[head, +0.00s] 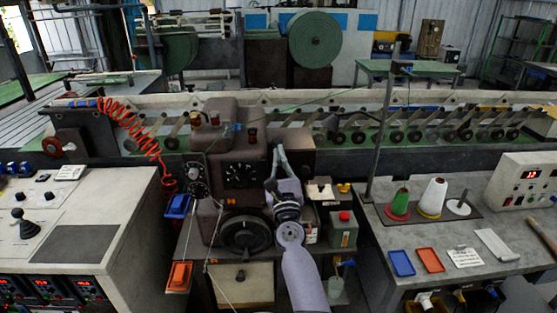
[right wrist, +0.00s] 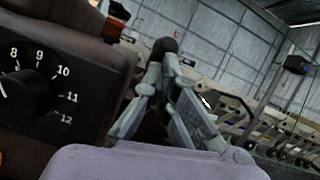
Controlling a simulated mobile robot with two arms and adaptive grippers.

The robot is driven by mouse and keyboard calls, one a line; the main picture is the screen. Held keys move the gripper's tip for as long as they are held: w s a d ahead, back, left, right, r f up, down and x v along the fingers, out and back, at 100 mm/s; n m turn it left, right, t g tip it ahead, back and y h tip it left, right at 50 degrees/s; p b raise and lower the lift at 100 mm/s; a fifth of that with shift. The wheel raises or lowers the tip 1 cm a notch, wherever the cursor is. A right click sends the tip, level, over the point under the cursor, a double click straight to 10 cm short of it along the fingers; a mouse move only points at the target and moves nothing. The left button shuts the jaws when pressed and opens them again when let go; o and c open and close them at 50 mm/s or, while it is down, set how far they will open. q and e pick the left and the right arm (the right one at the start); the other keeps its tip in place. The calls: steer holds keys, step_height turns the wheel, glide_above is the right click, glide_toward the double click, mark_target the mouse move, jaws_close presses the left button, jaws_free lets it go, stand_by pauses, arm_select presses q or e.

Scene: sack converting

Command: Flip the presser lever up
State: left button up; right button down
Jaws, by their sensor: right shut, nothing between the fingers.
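The brown sewing head (head: 222,135) stands in the middle of the head view, with a numbered dial (head: 240,175) on its front. My right gripper (head: 277,153) is raised at the right side of this head, its fingers pointing up and away. In the right wrist view its fingers (right wrist: 166,65) converge and are shut on nothing. A dark rounded knob (right wrist: 164,45), perhaps the presser lever's end, shows just beyond the fingertips. I cannot tell whether they touch it. The rest of the lever is hidden behind the gripper. My left gripper is not in view.
A handwheel (head: 245,236) sits below the dial. A grey box with a red button (head: 344,217) stands right of my forearm. The right table holds thread cones (head: 432,197) and trays (head: 402,262). A coiled red hose (head: 135,125) hangs at left.

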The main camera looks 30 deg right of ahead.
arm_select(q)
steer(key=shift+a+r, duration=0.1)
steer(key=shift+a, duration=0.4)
arm_select(e)
steer(key=shift+r, duration=0.25)
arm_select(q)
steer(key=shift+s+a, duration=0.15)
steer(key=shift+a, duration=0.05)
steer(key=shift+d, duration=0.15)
arm_select(e)
steer(key=v, duration=1.2)
steer(key=shift+f, duration=0.2)
